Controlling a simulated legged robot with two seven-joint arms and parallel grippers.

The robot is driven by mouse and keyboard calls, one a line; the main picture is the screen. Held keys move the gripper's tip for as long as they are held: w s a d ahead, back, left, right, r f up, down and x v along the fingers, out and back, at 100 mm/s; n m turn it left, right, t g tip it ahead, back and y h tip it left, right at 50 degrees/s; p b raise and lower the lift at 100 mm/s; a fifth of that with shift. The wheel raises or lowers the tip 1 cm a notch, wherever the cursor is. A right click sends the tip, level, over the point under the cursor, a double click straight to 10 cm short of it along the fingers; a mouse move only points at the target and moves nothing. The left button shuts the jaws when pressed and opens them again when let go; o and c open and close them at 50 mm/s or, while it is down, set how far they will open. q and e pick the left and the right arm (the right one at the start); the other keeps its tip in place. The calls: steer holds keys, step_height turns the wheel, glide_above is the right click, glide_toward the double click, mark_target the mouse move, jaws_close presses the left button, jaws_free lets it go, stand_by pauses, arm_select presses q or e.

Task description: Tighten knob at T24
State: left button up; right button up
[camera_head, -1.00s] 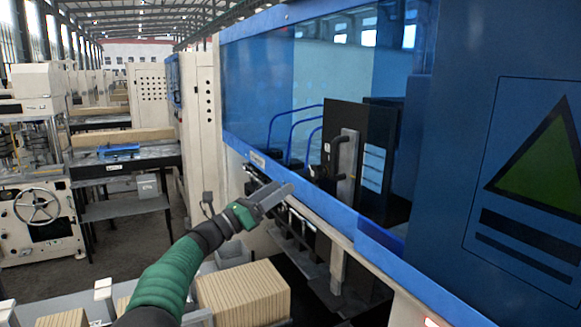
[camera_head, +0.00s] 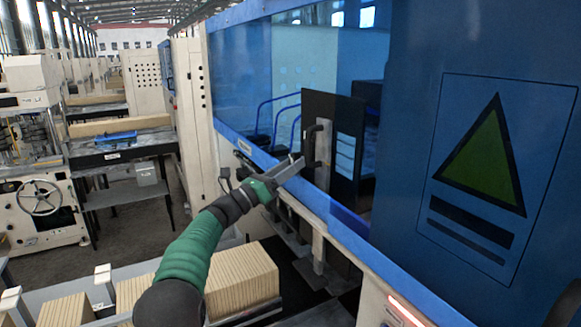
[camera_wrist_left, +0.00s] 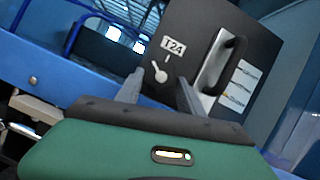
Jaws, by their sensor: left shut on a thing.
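The T24 label (camera_wrist_left: 174,46) is a white tag on a black panel (camera_wrist_left: 225,30) in the left wrist view. Just below it is a small pale knob (camera_wrist_left: 160,74). My left gripper (camera_wrist_left: 159,82) has one finger on each side of the knob and is shut on it. In the head view, my left gripper (camera_head: 290,170) reaches to the lower left edge of the black panel (camera_head: 341,112). The knob cannot be made out there. My right gripper is not in view.
A black handle (camera_wrist_left: 223,65) on a metal plate stands right of the knob. The blue machine frame (camera_head: 345,215) runs below the panel. Stacked kraft-coloured blocks (camera_head: 242,280) sit below my left arm. Blue hoses (camera_head: 284,115) are behind the window.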

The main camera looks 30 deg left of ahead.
arm_select(q)
steer(key=shift+c, duration=0.8)
steer(key=shift+a, duration=0.15)
stand_by(1.2)
steer(key=o, duration=1.1)
steer(key=shift+o, duration=1.3)
steer(key=shift+s+a, duration=0.1)
steer(key=shift+o, duration=0.2)
steer(key=shift+s+a, duration=0.1)
steer(key=shift+a, duration=0.15)
